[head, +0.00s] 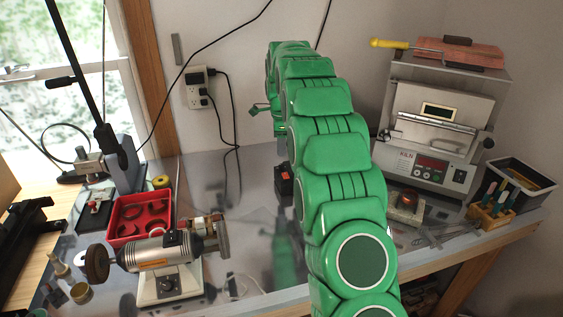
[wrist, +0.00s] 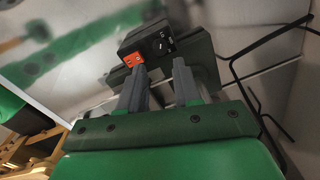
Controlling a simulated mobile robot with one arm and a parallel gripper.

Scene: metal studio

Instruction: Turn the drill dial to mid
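A black control box (wrist: 165,44) with an orange switch (wrist: 135,60) and a small round dial (wrist: 159,46) on its face is just beyond my fingertips in the wrist view. In the head view the black box (head: 284,181) stands on the bench, partly hidden behind my green arm. My gripper (wrist: 159,66) has its two grey fingers apart with nothing held between them. The left fingertip overlaps the edge of the orange switch in the picture; I cannot tell whether they touch. The dial's setting is too small to read.
A bench motor (head: 165,255) on a white base and a red tray (head: 139,218) stand left on the shiny bench. A furnace (head: 430,150), a small device with a red light (head: 407,205) and a tool block (head: 492,212) stand right. A wall outlet (head: 196,88) with black cords is behind.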

